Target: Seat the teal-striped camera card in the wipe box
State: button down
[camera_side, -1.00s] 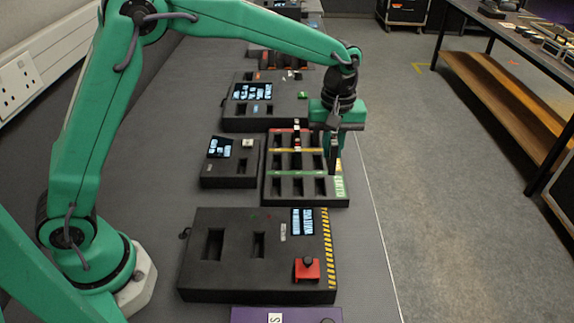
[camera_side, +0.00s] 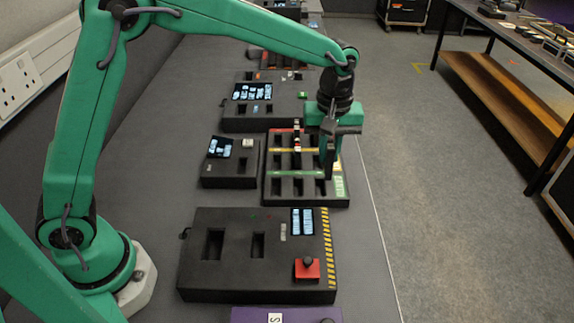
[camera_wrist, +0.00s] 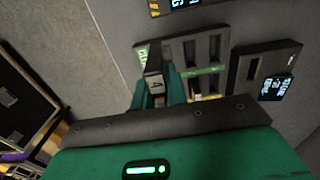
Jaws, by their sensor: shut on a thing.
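My gripper (camera_side: 328,174) points down at the right side of the black slotted tray (camera_side: 281,201), near its front row. In the wrist view my gripper (camera_wrist: 155,72) is shut on a small dark card (camera_wrist: 155,88) with a pale label. No teal stripe can be made out on it, and the side view hides it behind the fingers. Whether its lower end is still inside a tray slot cannot be told. A large black box (camera_side: 215,279) with two open slots, a lit screen, hazard stripes and a red button stands in front of the tray; it may be the wipe box.
Another card (camera_side: 297,143), red and white, stands up in the tray's back. A small black box with a screen (camera_side: 229,182) is left of the tray. A larger screened box (camera_side: 245,123) lies behind. The table's right edge runs close beside the tray.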

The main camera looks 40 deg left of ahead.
jog(key=s+r, duration=0.1)
jog(key=s, duration=1.9)
jog(key=shift+s, duration=0.4)
jog(key=shift+f, duration=0.2)
jog(key=shift+f, duration=2.9)
jog(key=shift+f, duration=1.7)
dwell(0.8)
